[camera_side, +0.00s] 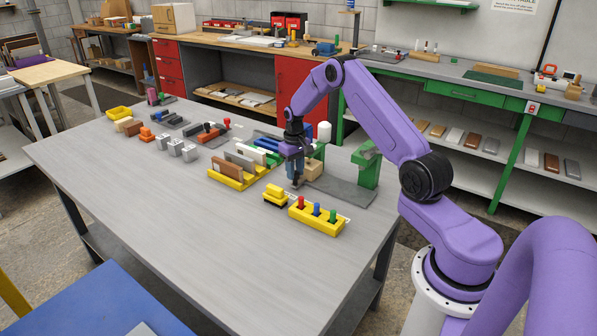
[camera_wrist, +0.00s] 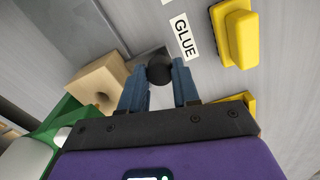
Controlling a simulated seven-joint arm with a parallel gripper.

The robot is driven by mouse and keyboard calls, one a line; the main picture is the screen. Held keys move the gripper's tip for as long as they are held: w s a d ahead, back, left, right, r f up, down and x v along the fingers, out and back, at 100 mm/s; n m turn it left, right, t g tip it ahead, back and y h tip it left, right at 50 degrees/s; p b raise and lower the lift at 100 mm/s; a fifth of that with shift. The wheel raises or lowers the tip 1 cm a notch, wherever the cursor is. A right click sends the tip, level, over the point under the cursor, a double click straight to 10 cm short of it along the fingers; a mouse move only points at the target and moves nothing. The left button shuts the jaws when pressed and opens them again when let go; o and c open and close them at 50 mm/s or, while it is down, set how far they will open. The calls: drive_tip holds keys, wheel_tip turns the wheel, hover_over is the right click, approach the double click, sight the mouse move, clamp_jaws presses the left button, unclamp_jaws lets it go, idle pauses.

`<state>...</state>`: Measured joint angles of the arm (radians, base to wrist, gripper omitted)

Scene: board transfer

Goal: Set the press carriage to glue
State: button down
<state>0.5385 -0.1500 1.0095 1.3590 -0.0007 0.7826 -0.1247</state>
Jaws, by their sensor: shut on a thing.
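My gripper (camera_side: 297,180) points down beside the press at the right part of the table. In the wrist view my gripper's blue fingers (camera_wrist: 160,88) are shut on a round black knob (camera_wrist: 160,68). The knob appears to be the press carriage's handle; the carriage under it is mostly hidden. A white label reading GLUE (camera_wrist: 185,36) lies just beyond the knob, close to it. A light wooden block (camera_wrist: 98,85) with a hole stands left of the fingers; it also shows in the side view (camera_side: 315,168). The green press frame (camera_side: 368,166) stands right of it.
A small yellow block (camera_side: 274,192) sits left of my gripper in the side view. A yellow holder (camera_side: 328,227) with red, blue and green pegs stands in front. A yellow rack (camera_side: 232,180) holds boards behind left. The table's (camera_side: 180,235) front left is clear.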

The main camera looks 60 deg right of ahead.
drive_tip(key=shift+w+r, duration=0.1)
drive_tip(key=shift+w, duration=0.25)
drive_tip(key=c, duration=0.8)
unclamp_jaws()
drive_tip(key=shift+s, duration=0.1)
wheel_tip(320, 180, up, 17)
drive_tip(key=shift+r, duration=0.15)
drive_tip(key=shift+a, duration=0.15)
